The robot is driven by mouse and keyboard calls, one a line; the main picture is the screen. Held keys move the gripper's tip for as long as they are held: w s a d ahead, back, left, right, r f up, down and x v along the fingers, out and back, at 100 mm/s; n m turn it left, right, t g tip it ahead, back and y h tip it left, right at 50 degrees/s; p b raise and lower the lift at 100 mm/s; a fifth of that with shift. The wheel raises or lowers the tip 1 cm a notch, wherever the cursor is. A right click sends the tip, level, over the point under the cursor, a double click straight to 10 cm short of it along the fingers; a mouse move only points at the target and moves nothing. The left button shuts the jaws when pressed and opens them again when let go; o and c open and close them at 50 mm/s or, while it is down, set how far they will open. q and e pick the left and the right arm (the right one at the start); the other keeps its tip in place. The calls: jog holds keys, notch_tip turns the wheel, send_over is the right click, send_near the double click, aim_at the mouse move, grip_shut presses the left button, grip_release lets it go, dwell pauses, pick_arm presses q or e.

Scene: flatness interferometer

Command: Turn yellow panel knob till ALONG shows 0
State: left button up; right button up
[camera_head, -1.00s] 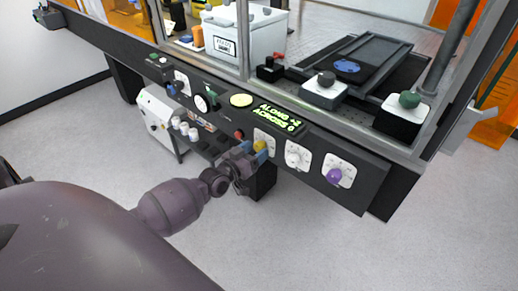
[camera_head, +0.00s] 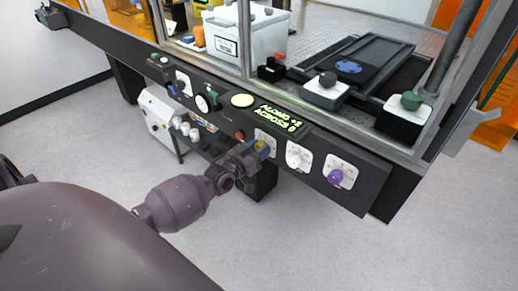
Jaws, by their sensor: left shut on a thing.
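The yellow knob (camera_head: 262,146) sits on a white dial plate on the dark front panel, partly hidden by my left gripper. My left gripper (camera_head: 257,152) is shut on the yellow knob, its arm coming in from the lower left. The lit green display (camera_head: 279,117) above the knob seems to read ALONG +2 and ACROSS 0; the ALONG digit and sign are small and hard to be sure of. My right gripper is out of view.
A white knob (camera_head: 297,156) and a purple knob (camera_head: 336,177) sit to the right on the panel. A red button (camera_head: 239,135) is just left. Behind the frame stand a white box (camera_head: 246,36) and a dark stage with a blue disc (camera_head: 348,67).

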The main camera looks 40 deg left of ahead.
pick_arm(q)
jog(key=shift+r+m+p, duration=0.2)
jog(key=shift+m+p, duration=0.35)
jog(key=shift+m, duration=0.45)
jog(key=m+p, duration=0.1)
jog(key=m, duration=0.3)
jog(key=shift+p, duration=0.4)
jog(key=m, duration=0.4)
jog(key=shift+f+p, duration=0.1)
jog(key=shift+p, duration=0.3)
jog(key=m, duration=0.2)
jog(key=shift+m, duration=0.3)
jog(key=m, duration=0.3)
jog(key=shift+a, duration=0.1)
jog(key=shift+m, duration=0.9)
jog(key=shift+y, duration=0.3)
